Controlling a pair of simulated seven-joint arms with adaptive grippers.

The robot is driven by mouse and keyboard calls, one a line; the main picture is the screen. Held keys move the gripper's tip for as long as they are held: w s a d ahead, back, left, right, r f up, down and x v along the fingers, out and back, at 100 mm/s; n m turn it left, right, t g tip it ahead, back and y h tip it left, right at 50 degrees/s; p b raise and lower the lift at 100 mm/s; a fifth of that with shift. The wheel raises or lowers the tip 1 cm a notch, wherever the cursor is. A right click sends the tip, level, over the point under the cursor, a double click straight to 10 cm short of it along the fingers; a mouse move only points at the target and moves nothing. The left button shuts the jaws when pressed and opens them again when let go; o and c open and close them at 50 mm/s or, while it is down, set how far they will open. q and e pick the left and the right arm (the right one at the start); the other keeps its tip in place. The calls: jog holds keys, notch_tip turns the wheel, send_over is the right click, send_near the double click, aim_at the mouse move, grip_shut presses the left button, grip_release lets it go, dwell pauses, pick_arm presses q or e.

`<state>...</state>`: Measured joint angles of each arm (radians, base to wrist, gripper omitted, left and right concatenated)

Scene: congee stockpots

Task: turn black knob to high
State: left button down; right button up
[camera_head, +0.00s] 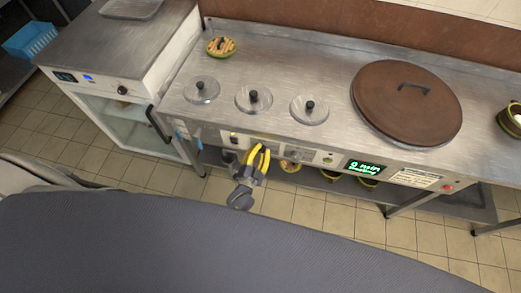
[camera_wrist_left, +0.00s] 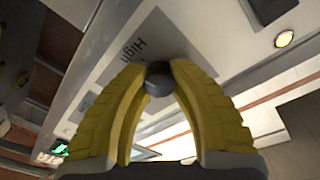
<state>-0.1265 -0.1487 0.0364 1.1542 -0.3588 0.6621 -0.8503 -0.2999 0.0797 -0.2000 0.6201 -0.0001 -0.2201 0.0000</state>
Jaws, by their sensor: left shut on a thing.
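My left gripper (camera_head: 258,152) has yellow fingers and is at the front panel of the steel stockpot counter (camera_head: 335,78). In the left wrist view, the fingertips (camera_wrist_left: 160,72) are closed around a small black knob (camera_wrist_left: 159,82), touching it from both sides. The panel beside the knob carries a printed "High" label (camera_wrist_left: 131,50). Other small print on the panel is too blurred to read. In the head view, the gripped knob is hidden behind the fingers. My right gripper is not in view.
On the counter are several small lids (camera_head: 254,98) and a large brown lid (camera_head: 406,103). A green display (camera_head: 366,167) and a red button (camera_head: 448,187) are further right.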

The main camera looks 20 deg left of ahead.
pick_arm(q)
jog(key=shift+a+r+m, duration=0.1)
jog(key=shift+r+m, duration=0.05)
jog(key=shift+m, duration=0.45)
jog(key=shift+w+m, duration=0.1)
jog(key=shift+m, duration=0.2)
jog(key=c, duration=1.3)
grip_release()
jog(key=shift+o, duration=0.2)
jog(key=s, duration=1.2)
jog(key=shift+a, duration=0.15)
